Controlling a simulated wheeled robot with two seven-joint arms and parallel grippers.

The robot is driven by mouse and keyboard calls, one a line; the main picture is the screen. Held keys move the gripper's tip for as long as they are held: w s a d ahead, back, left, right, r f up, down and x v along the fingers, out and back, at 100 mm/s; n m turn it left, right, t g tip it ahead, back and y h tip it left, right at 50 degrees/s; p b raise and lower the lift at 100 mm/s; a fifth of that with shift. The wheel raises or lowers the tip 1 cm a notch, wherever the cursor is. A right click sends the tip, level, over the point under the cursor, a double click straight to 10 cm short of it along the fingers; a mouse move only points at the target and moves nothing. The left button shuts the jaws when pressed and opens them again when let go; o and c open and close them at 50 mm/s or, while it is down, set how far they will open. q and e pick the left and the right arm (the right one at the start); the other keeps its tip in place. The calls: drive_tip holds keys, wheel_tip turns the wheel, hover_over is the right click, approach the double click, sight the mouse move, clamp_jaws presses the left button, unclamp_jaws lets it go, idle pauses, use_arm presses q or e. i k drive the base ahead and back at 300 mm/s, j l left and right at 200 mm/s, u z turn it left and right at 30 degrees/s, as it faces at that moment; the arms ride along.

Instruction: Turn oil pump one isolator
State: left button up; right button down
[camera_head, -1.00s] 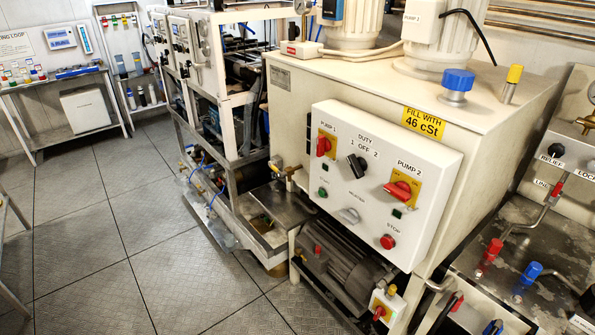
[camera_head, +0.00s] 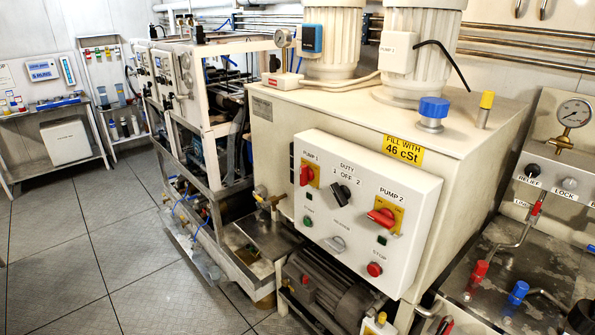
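The pump 1 isolator (camera_head: 306,175) is a red rotary handle on a yellow plate at the upper left of a white control panel (camera_head: 360,262). Its red handle stands roughly upright. The pump 2 isolator (camera_head: 382,217) is a larger red handle on a yellow plate at the panel's right, lying roughly sideways. A black duty selector (camera_head: 343,193) marked 1, OFF, 2 sits between them. Neither of my grippers is in view.
The panel is on the front of a cream tank (camera_head: 281,137) with a blue cap (camera_head: 433,109) on top. A motor (camera_head: 325,290) sits below. A bench with red and blue valves (camera_head: 517,292) is at the right. Open tiled floor (camera_head: 75,255) lies to the left.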

sight(306, 173)
drive_tip(key=i+j+z, duration=0.15)
drive_tip(key=z, duration=0.3)
drive_tip(key=i+j+z, duration=0.1)
drive_tip(key=j+z, duration=0.15)
drive_tip(key=z, duration=0.15)
drive_tip(key=j+z, duration=0.25)
drive_tip(key=z, duration=0.2)
